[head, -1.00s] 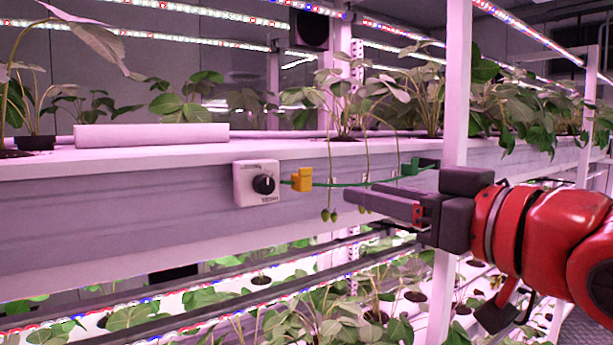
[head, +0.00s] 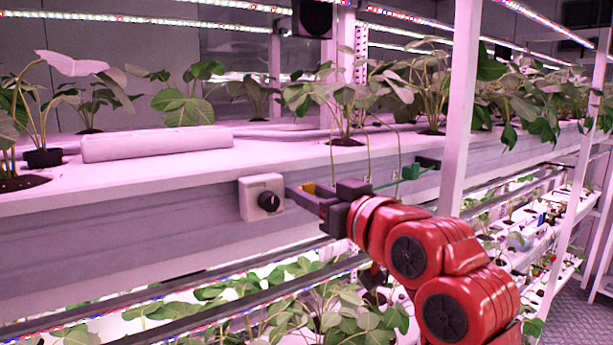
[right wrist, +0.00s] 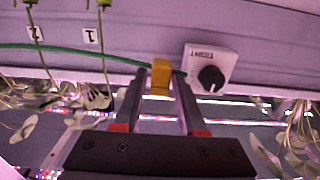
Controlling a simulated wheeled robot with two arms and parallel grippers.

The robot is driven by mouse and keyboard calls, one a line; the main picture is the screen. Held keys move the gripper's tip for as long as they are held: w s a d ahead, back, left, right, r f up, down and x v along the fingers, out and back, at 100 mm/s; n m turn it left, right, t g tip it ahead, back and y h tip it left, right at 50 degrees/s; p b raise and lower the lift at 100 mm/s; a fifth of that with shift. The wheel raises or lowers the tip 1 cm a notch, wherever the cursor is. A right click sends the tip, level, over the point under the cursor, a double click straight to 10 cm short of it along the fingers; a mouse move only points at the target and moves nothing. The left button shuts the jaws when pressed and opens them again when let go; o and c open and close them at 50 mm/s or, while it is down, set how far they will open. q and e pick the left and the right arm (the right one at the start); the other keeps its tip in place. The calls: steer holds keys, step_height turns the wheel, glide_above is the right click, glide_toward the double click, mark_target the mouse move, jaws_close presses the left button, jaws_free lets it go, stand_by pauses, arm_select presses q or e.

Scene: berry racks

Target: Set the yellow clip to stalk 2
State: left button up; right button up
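The yellow clip (head: 309,188) sits on the green line by the grey rack wall, just right of the dial box, partly hidden by my right gripper (head: 298,192). In the right wrist view, the clip (right wrist: 161,77) lies between the fingertips of that gripper (right wrist: 161,88); the fingers stand apart, with narrow gaps seeming to show beside it. Stalk 1 (right wrist: 103,45) hangs left of the clip there, beside the label "1". Stalk 2 (right wrist: 34,30) hangs farther left, by the label "2". In the head view stalk 2 (head: 369,155) is right of stalk 1 (head: 331,150). My left gripper is not in view.
The white dial box (head: 254,197) with a black knob is close beside the fingers. Plants and a lower rack (head: 200,295) are below.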

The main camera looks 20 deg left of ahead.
steer(key=shift+w+a, duration=0.3)
steer(key=shift+a, duration=0.05)
steer(key=shift+c, duration=0.3)
jaws_close()
stand_by(1.0)
